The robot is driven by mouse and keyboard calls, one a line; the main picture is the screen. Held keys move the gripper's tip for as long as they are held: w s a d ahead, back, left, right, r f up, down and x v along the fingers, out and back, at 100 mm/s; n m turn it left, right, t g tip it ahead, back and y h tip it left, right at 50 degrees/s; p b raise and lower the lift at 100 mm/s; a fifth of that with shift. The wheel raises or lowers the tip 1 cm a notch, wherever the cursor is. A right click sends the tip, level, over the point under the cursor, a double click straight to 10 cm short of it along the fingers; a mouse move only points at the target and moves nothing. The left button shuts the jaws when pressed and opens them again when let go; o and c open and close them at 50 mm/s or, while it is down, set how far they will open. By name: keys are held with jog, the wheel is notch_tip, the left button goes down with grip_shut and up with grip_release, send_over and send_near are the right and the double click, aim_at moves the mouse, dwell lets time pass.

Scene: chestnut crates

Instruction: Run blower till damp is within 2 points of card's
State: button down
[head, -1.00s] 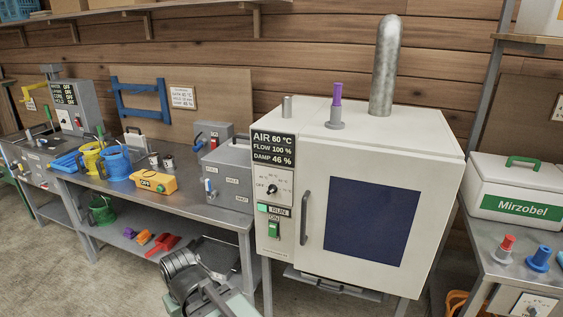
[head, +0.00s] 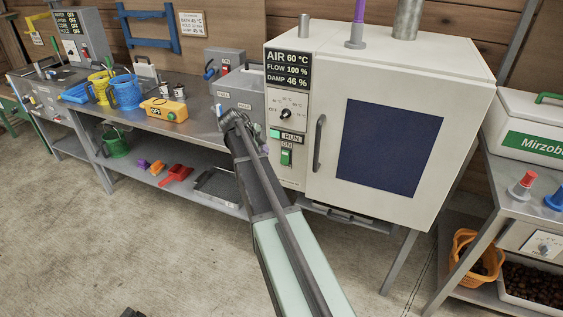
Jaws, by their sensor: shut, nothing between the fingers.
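The white blower cabinet (head: 462,90) stands right of centre, its dark-windowed door (head: 390,150) shut. Its display (head: 288,70) reads AIR 60 °C, FLOW 100 %, DAMP 46 %. Below are a dial (head: 286,115), a green RUN lamp (head: 274,134) and a green switch (head: 286,157) under the word ON. A white card (head: 192,23) hangs on the back board; its small text is too blurred to read surely. My arm rises from the bottom centre to left of the switch. I cannot make out my gripper's fingers.
A grey bench (head: 200,127) at left holds blue and yellow jugs, a yellow control box (head: 164,110) and grey machines. At right, a table carries a white Mirzobel box (head: 530,125); an orange basket (head: 476,255) and a tray of chestnuts (head: 535,285) sit below.

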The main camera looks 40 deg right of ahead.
aim_at(285, 157)
jog(key=shift+m, duration=0.5)
jog(key=w+d+r+b+x, duration=0.1)
jog(key=d+b+x, duration=0.1)
jog(key=b+x, duration=0.7)
notch_tip(285, 157, down, 2)
jog(key=shift+w+d+f, duration=0.25)
jog(key=shift+w+d, duration=0.05)
jog(key=shift+d, duration=0.7)
